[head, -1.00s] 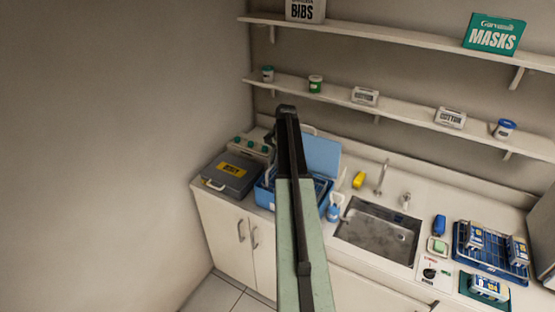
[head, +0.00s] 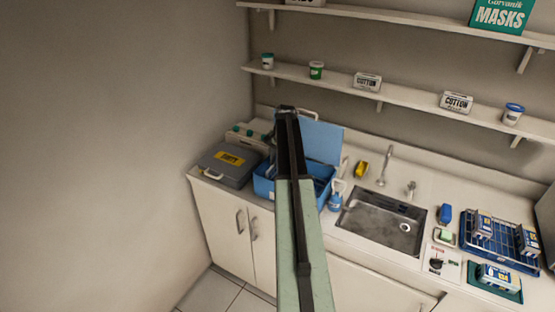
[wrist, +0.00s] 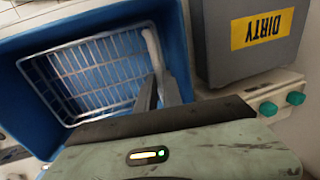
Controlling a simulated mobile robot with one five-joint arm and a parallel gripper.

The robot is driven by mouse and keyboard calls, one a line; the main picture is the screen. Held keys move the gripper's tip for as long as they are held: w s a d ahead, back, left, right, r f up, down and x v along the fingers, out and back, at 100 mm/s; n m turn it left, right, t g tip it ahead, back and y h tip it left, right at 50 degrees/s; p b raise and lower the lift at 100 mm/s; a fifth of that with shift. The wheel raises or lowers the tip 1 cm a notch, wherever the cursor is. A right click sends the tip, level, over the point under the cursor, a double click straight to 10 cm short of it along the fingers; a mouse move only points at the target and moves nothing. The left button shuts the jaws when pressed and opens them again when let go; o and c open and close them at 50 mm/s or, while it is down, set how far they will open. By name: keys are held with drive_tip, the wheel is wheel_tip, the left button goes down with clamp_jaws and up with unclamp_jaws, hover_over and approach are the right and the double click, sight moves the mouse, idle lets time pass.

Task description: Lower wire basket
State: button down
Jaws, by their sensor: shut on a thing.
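A blue tub (wrist: 35,95) with a wire basket (wrist: 95,75) inside its walls fills the left of the wrist view. A pale handle (wrist: 152,48) rises on the basket's right side. My gripper (wrist: 157,88) is shut on the basket's handle, over the tub. In the head view the blue tub (head: 263,188) stands on the counter with its blue lid (head: 322,142) raised behind it. My arm covers the tub's middle, so most of the basket is hidden there. I cannot tell whether the basket touches the tub's floor.
A grey case (head: 228,166) with a yellow "DIRTY" label sits left of the tub. A spray bottle (head: 336,198) and the sink (head: 383,220) are to its right. A blue rack (head: 490,243) holds packs at the far right. Shelves hang above.

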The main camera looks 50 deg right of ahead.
drive_tip(key=shift+w+a+f, duration=0.15)
drive_tip(key=shift+f, duration=0.2)
drive_tip(key=c, duration=1.5)
unclamp_jaws()
drive_tip(key=shift+w+f, duration=0.1)
drive_tip(key=shift+w, duration=0.05)
drive_tip(key=r+p, duration=0.2)
drive_tip(key=s+r+p, duration=0.1)
drive_tip(key=r+p, duration=0.4)
drive_tip(key=p, duration=0.1)
drive_tip(key=shift+s+d+r, duration=0.25)
drive_tip(key=shift+s+r, duration=0.1)
drive_tip(key=shift+s, duration=0.05)
